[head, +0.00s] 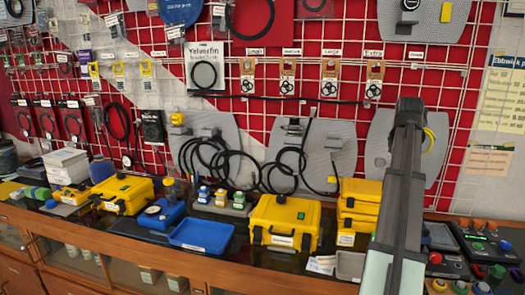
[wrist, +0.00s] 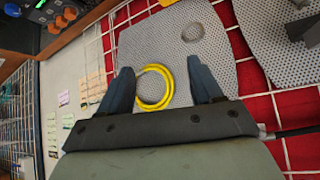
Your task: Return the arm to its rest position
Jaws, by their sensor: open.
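My gripper (wrist: 160,66) is open in the wrist view, its two dark fingers spread apart with nothing held between them. In the head view my arm rises from the lower right, and the dark end with my gripper (head: 410,106) is high in front of the wall. A coiled yellow cable (wrist: 141,98) hangs on a grey perforated panel (wrist: 205,30) and shows in the gap between the fingers. In the head view this cable (head: 429,139) is partly hidden behind my arm. The distance from the fingers to the panel is unclear.
Yellow cases (head: 284,222) stand on the bench, with a stacked pair (head: 358,210) left of my arm. A blue tray (head: 201,234) lies further left. Devices with coloured knobs (head: 487,244) sit at right. Black hoses (head: 222,165) hang on the red wall grid. Air above the bench is mostly clear.

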